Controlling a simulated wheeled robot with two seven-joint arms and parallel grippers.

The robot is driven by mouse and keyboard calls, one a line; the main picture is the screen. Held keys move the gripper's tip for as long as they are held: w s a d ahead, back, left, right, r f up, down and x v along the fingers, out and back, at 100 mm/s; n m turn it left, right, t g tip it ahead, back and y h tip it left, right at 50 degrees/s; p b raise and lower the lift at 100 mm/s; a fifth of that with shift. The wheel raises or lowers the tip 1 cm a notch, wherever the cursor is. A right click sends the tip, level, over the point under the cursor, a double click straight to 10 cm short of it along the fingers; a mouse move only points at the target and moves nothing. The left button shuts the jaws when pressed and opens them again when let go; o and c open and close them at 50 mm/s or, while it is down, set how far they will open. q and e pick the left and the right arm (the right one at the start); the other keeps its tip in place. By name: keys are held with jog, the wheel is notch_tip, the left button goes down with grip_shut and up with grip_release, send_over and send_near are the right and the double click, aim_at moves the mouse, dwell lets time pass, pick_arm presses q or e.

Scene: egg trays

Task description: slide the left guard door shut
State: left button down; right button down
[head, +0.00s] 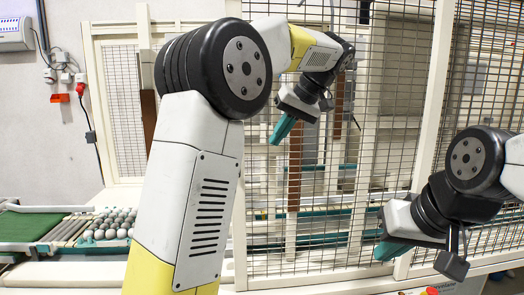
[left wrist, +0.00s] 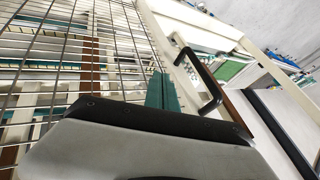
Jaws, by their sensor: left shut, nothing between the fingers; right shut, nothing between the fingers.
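The left guard door (head: 262,235) is a wire-mesh panel in a pale frame, and its mesh also fills the left of the left wrist view (left wrist: 40,45). A black bar handle (left wrist: 207,82) stands on the door's frame edge; my left arm seems to hide it in the head view. My left gripper (head: 283,130) is shut and empty in front of the mesh. Its teal fingers (left wrist: 162,92) show just left of the handle in the left wrist view; whether they touch it I cannot tell. My right gripper (head: 388,250) is shut and empty, low at the right.
Left of the door there is an open gap in the guard, with a further mesh panel (head: 125,100) behind. A conveyor with a green belt (head: 28,226) and several grey eggs (head: 112,222) lies at the left. A pale post (head: 436,85) stands between the mesh panels.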

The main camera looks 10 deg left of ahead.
aim_at(248, 162)
pick_arm(q)
jog(key=x, duration=0.8)
jog(key=shift+a+f, duration=0.2)
jog(key=shift+f, duration=0.1)
jog(key=a, duration=0.3)
jog(key=shift+s+f, duration=0.35)
jog(key=shift+f, duration=0.05)
jog(key=shift+s+a+f, duration=0.1)
jog(key=shift+a+f, duration=0.05)
jog(key=shift+a, duration=0.25)
jog(key=shift+a, duration=0.15)
